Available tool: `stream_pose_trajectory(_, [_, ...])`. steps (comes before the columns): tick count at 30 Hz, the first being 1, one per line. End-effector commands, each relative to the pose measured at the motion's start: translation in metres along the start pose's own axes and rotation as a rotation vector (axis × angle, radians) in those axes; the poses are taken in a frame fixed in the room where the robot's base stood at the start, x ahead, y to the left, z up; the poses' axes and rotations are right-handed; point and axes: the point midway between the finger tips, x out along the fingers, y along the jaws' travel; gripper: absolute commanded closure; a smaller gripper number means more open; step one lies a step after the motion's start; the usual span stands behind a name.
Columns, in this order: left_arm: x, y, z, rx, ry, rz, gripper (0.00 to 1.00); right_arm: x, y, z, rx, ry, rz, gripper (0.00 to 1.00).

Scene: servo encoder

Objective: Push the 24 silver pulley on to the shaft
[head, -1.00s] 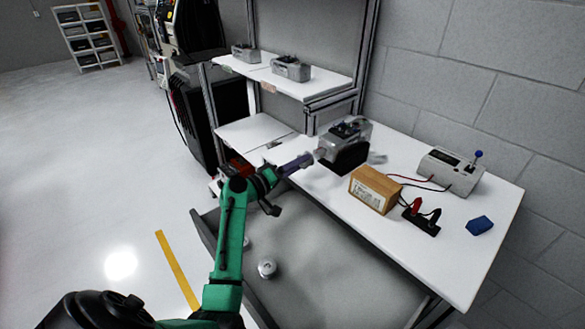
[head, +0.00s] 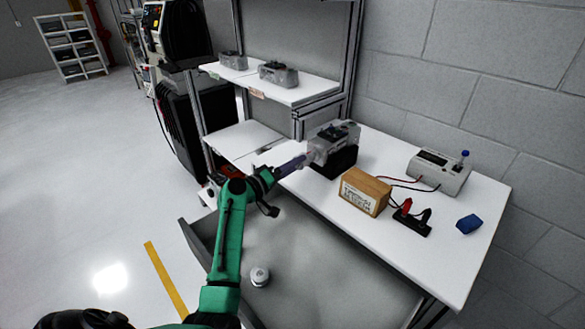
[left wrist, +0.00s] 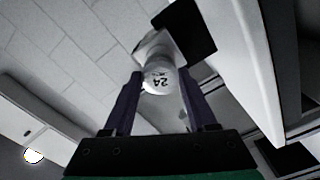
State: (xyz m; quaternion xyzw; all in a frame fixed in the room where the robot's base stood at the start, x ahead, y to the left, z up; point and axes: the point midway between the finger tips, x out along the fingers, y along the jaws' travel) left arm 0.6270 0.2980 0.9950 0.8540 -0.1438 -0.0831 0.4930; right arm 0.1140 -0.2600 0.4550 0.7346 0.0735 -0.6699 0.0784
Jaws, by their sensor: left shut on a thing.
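The silver pulley marked 24 (left wrist: 158,80) is between the two purple fingers of my left gripper (left wrist: 159,72), which is shut on it. In the head view my left gripper (head: 306,158) reaches from the left to the side of the grey servo unit (head: 340,134), which sits on a black block (head: 338,162) on the white bench. The pulley is right against or very close to the unit's near side. The shaft is hidden, so I cannot tell how far the pulley sits on it. My right gripper is not in view.
A cardboard box (head: 365,191), a wired meter box (head: 440,171), a black terminal block (head: 411,217) and a blue object (head: 469,224) stand on the bench (head: 420,262). An open drawer (head: 330,270) below holds another silver pulley (head: 260,276). Grey units (head: 278,74) sit on the shelf.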

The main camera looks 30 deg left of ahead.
Motion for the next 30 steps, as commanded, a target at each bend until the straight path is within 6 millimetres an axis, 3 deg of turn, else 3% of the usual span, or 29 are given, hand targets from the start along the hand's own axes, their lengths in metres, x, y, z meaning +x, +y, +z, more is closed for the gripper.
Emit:
stream_pose_trajectory(10, [0.0018,0.0002,-0.0003,0.000,0.001,0.000,1.00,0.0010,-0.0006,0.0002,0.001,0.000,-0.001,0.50])
stream_pose_trajectory(11, [0.0018,0.0001,-0.0003,0.000,0.001,0.000,0.31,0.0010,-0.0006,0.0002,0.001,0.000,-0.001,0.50])
stream_pose_trajectory(12, [0.0018,0.0002,-0.0003,0.000,0.001,0.000,0.16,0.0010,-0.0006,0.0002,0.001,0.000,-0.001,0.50])
stream_pose_trajectory(13, [0.0018,0.0001,-0.0003,0.000,0.001,0.000,0.08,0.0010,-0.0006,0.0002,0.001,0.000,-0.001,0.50])
stream_pose_trajectory(30, [0.0018,-0.0003,0.0003,-0.001,0.000,-0.001,0.05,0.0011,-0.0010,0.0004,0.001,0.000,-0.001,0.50])
